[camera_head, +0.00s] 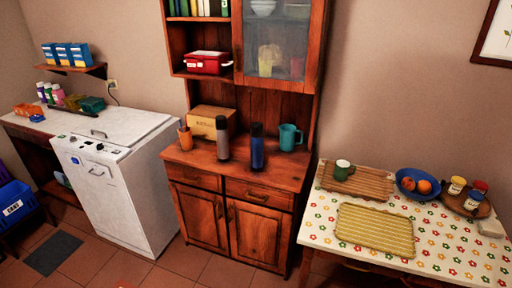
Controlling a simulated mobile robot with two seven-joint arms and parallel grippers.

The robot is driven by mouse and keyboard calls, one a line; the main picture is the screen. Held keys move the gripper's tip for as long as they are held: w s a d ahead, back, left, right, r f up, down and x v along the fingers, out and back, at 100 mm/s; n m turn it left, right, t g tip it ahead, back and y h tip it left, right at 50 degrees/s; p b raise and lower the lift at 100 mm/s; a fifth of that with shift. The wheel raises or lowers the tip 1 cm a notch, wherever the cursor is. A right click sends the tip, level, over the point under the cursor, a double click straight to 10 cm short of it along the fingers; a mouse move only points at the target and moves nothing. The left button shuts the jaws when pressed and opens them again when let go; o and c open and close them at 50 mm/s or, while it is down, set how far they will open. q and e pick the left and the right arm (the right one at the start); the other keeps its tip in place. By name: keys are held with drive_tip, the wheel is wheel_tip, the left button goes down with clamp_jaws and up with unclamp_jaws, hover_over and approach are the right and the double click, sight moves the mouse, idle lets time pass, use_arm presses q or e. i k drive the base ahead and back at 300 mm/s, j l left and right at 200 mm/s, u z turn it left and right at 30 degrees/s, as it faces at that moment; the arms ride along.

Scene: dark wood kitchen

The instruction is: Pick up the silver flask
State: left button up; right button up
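The silver flask (222,138) stands upright on the counter of the wooden cabinet (196,158), near the middle of the view. It has a grey body and a dark top. A blue flask (257,147) with a black top stands just to its right, a small gap apart. Neither of my grippers shows in the head view.
A cardboard box (205,120) stands behind the silver flask, an orange cup (185,138) to its left and a teal mug (289,137) to the right. A white appliance (113,185) is left of the cabinet. A table (318,232) with a flowered cloth is at right.

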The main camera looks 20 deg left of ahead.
sight(221, 122)
drive_tip(key=i+j, duration=0.95)
drive_tip(key=j, duration=0.2)
drive_tip(key=z, duration=0.05)
